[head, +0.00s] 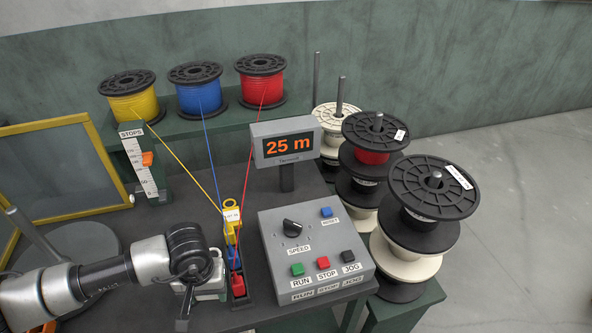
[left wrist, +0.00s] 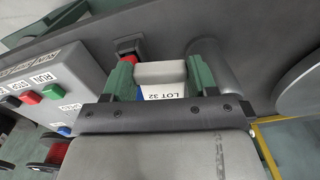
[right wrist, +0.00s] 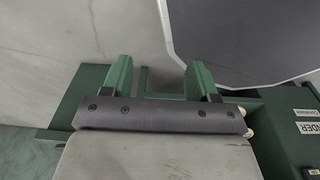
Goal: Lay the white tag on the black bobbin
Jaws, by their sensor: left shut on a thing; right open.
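The white tag (left wrist: 165,91), marked LOT 32, sits between the green fingers of my left gripper (left wrist: 160,75) in the left wrist view. The fingers are shut on it. In the head view my left gripper (head: 208,284) is beside the coloured wire guides, its fingers mostly hidden. A small white LOT label (head: 232,214) shows there against the yellow guide; I cannot tell if it is the held tag. The black bobbin (head: 434,187) tops the right-hand stack, with a white label on its flange. My right gripper (right wrist: 160,80) is open and empty, away from it.
A control box (head: 315,243) and a 25 m display (head: 285,146) stand between my left gripper and the stacks. Another stack with a black-flanged red spool (head: 375,155) is behind. Yellow, blue and red wires run to the guides (head: 236,262).

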